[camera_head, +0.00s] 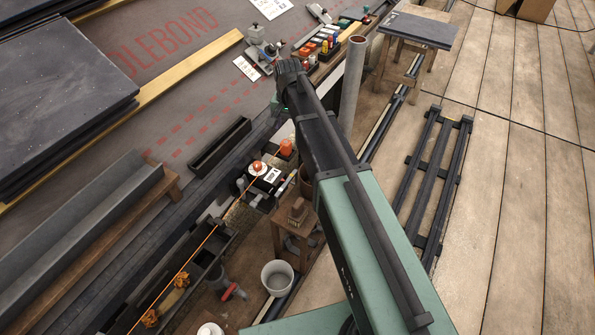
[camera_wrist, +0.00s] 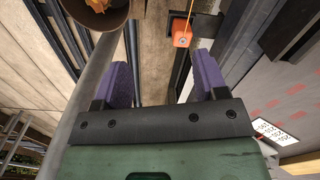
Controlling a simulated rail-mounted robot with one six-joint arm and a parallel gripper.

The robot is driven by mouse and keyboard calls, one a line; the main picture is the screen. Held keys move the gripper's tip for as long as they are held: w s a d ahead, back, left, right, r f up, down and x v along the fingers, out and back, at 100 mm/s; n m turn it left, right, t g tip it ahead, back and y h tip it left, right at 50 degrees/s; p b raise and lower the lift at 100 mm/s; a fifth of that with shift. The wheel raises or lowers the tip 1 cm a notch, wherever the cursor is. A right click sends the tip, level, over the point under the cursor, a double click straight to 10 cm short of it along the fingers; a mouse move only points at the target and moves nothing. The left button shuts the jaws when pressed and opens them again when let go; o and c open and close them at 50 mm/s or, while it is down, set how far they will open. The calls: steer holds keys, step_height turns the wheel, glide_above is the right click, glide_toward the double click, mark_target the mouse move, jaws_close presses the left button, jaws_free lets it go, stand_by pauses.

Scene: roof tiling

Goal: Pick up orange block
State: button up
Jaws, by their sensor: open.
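My gripper (camera_wrist: 165,72) shows in the wrist view with two purple finger pads spread wide and nothing between them. A small orange block (camera_wrist: 181,32) with a thin orange line running up from it is beyond the fingertips, a little right of the middle of the gap and apart from both fingers. In the head view an orange block-like piece (camera_head: 286,148) stands left of my arm, close to an orange-topped device (camera_head: 258,167).
A brown round container (camera_wrist: 95,12) is at the upper left of the wrist view, near the left finger. In the head view a grey upright pipe (camera_head: 352,80), a small wooden stool (camera_head: 295,222) and a white bucket (camera_head: 277,276) stand around my arm. The right-hand planks are mostly clear.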

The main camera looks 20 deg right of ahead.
mark_target(286, 142)
steer(key=w+f+m+b, duration=0.1)
steer(key=w+f, duration=0.2)
steer(key=w+f+m+b, duration=0.1)
steer(key=w+f, duration=0.2)
steer(key=shift+f+m+b, duration=0.15)
steer(key=shift+m+b, duration=0.25)
steer(key=shift+w, duration=0.3)
steer(key=shift+r, duration=0.2)
step_height(286, 142, down, 11)
steer(key=b, duration=1)
steer(key=shift+b, duration=0.35)
steer(key=shift+r, duration=0.2)
steer(key=c, duration=1)
steer(key=shift+r+p, duration=0.1)
steer(key=shift+p, duration=0.25)
step_height(286, 142, up, 20)
steer(key=p, duration=2)
